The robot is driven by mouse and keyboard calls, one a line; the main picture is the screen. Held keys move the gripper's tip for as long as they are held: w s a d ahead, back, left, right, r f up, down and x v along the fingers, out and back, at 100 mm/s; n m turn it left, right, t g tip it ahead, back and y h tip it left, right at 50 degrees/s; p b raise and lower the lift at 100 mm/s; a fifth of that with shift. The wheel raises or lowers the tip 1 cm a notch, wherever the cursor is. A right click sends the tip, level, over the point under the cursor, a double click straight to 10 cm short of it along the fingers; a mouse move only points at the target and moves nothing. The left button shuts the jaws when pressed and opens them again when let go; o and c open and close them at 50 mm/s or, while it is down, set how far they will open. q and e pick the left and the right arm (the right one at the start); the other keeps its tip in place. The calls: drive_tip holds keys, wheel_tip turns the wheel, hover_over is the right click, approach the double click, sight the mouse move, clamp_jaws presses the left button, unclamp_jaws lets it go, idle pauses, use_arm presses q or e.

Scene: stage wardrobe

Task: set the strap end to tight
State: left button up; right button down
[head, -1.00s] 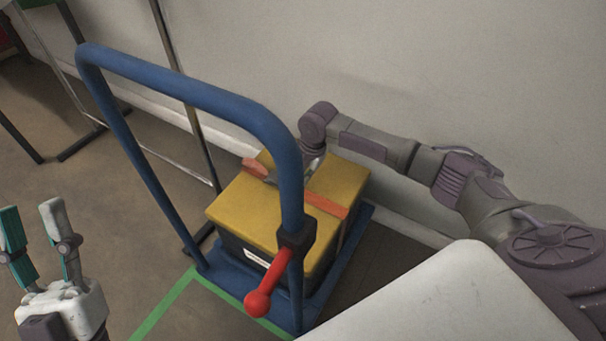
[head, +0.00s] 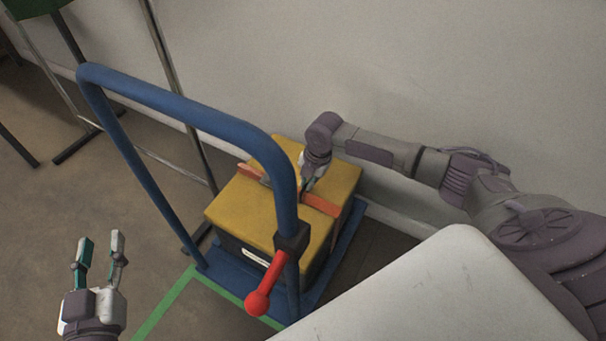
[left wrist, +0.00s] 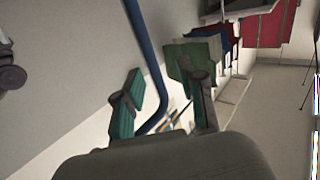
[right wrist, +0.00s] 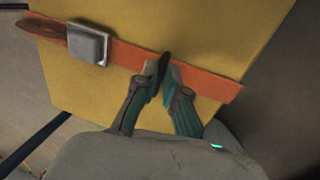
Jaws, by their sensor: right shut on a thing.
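An orange strap (right wrist: 205,84) runs across the yellow lid (right wrist: 95,92) of a box, which also shows in the head view (head: 236,207). A grey metal buckle (right wrist: 88,42) sits on the strap. One pointed orange end (right wrist: 42,30) sticks out past the buckle. My right gripper (right wrist: 164,72) is over the strap, right of the buckle in the right wrist view. Its fingers are closed on a thin dark tab (right wrist: 164,62) at the strap; whether this is the strap end is unclear. My left gripper (head: 101,240) is open and empty, away from the box.
The box stands on a blue trolley (head: 216,262) whose tall blue handle (head: 195,98) rises between my grippers. A red lever (head: 267,280) is on the handle post. A wall (head: 420,70) is close behind. A white surface (head: 440,290) lies at lower right.

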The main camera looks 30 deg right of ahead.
drive_tip(key=shift+s+d+r+p, duration=0.1)
drive_tip(key=shift+s+d+p, duration=0.3)
drive_tip(key=shift+s+p, duration=0.25)
drive_tip(key=shift+s+d+p, duration=0.35)
drive_tip(key=shift+s+p, duration=0.15)
drive_tip(key=shift+s, duration=0.1)
drive_tip(key=s+d+p, duration=0.2)
drive_tip(key=s+p, duration=0.1)
drive_tip(key=shift+s, duration=0.15)
use_arm(q)
drive_tip(key=s+a+f+g+y, duration=0.2)
drive_tip(key=s+a+f+g, duration=0.1)
drive_tip(key=s+f+g, duration=0.4)
drive_tip(key=s+a+f+g+y, duration=0.1)
drive_tip(key=s+a+f+g, duration=0.2)
drive_tip(key=s+f+g, duration=0.3)
drive_tip(key=s+f, duration=0.1)
drive_tip(key=s, duration=0.2)
drive_tip(key=shift+a+n+g+y, duration=0.2)
drive_tip(key=shift+n+g+y, duration=0.2)
use_arm(e)
drive_tip(key=c, duration=1.2)
unclamp_jaws()
drive_tip(key=r, duration=0.4)
drive_tip(key=s+r, duration=0.1)
drive_tip(key=r, duration=0.2)
drive_tip(key=s+d+r, duration=0.1)
drive_tip(key=r, duration=0.3)
drive_tip(key=shift+r, duration=0.3)
